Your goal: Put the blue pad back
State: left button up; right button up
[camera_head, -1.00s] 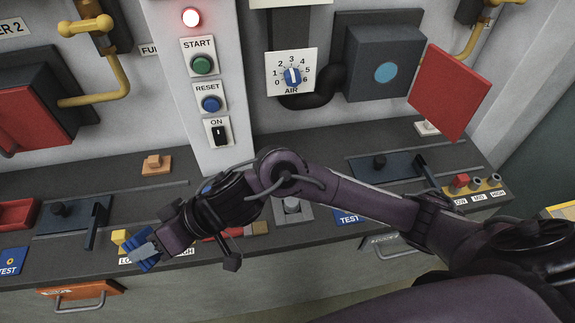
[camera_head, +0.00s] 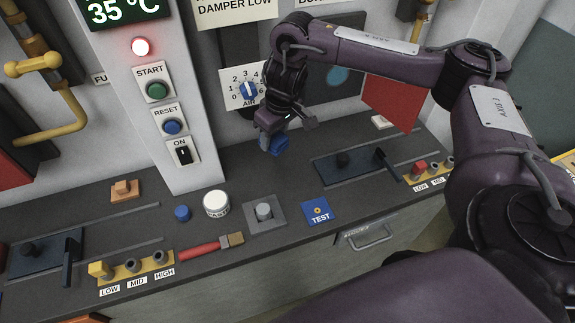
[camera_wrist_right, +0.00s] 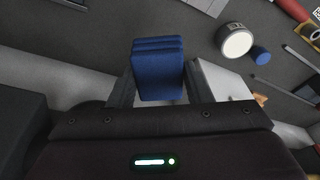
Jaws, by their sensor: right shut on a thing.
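The blue pad (camera_wrist_right: 158,68) is a ribbed blue block held between the two fingers of my right gripper in the wrist view. In the head view my right gripper (camera_head: 272,128) hangs in front of the wall near the AIR dial, and the blue pad (camera_head: 280,145) shows at its tip. The gripper is shut on the pad, above the bench and apart from it. A flat blue TEST plate (camera_head: 317,212) lies on the bench, below and right of the gripper. My left gripper is not in view.
A white round tin (camera_head: 216,204), a small blue cap (camera_head: 182,213), a grey square holder with a peg (camera_head: 264,212) and a red-handled brush (camera_head: 205,248) are on the bench. A lever slide (camera_head: 345,163) lies right of the gripper. The red panel (camera_head: 392,105) is behind my arm.

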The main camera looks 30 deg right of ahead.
notch_tip(320, 180, up, 2)
jog(key=m, duration=0.1)
send_over(288, 176)
jog(key=shift+h, duration=0.3)
jog(key=f+b, duration=0.2)
jog(key=f, duration=0.2)
jog(key=f+b, duration=0.2)
jog(key=f, duration=0.3)
jog(key=f+b, duration=0.3)
jog(key=f, duration=0.2)
jog(key=shift+s, duration=0.3)
jog(key=shift+f, duration=0.45)
notch_tip(288, 176, down, 4)
jog(key=shift+f+p, duration=0.2)
jog(key=shift+p, duration=0.15)
jog(key=o, duration=0.9)
